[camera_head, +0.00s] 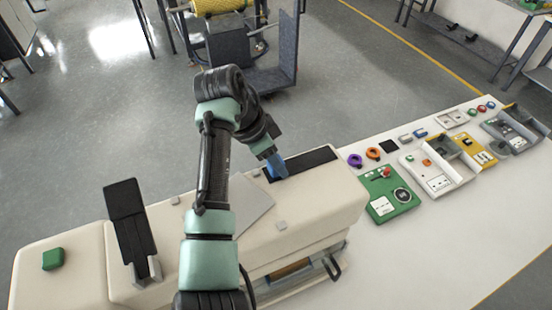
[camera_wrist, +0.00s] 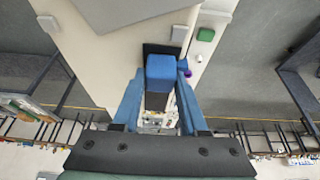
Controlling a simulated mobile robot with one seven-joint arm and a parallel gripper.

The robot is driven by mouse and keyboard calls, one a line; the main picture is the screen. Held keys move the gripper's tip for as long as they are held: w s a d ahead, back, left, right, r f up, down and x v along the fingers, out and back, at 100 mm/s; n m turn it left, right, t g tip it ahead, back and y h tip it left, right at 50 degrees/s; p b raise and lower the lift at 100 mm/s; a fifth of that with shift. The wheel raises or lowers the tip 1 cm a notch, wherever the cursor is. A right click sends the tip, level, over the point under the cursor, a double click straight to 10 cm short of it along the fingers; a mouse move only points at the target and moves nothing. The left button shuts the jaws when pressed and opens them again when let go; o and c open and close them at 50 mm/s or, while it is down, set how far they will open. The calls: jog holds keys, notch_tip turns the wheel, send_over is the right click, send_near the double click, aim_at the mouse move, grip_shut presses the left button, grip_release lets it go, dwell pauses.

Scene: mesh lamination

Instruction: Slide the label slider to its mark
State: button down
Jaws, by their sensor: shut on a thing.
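The label slider shows as a blue block (camera_wrist: 161,68) in the wrist view, between the tips of my gripper's two blue fingers. My gripper (camera_head: 277,167) is shut on it over the black strip (camera_head: 312,160) at the right end of the cream machine (camera_head: 330,201). The same gripper fills the wrist view (camera_wrist: 160,84), one finger on each side of the block. In the head view the fingers mostly hide the block. I cannot make out its mark.
A black upright flap (camera_head: 127,212) and a green button (camera_head: 53,259) are on the machine's left part. A green panel (camera_head: 391,195) and several trays and small parts stand on the white table (camera_head: 400,267) to the right. Grey floor lies behind.

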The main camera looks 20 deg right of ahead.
jog(key=d+b, duration=0.1)
jog(key=d, duration=0.5)
jog(key=shift+w+d, duration=0.1)
jog(key=shift+d, duration=0.1)
jog(key=shift+a, duration=0.2)
jog(key=shift+c, duration=2.2)
grip_release()
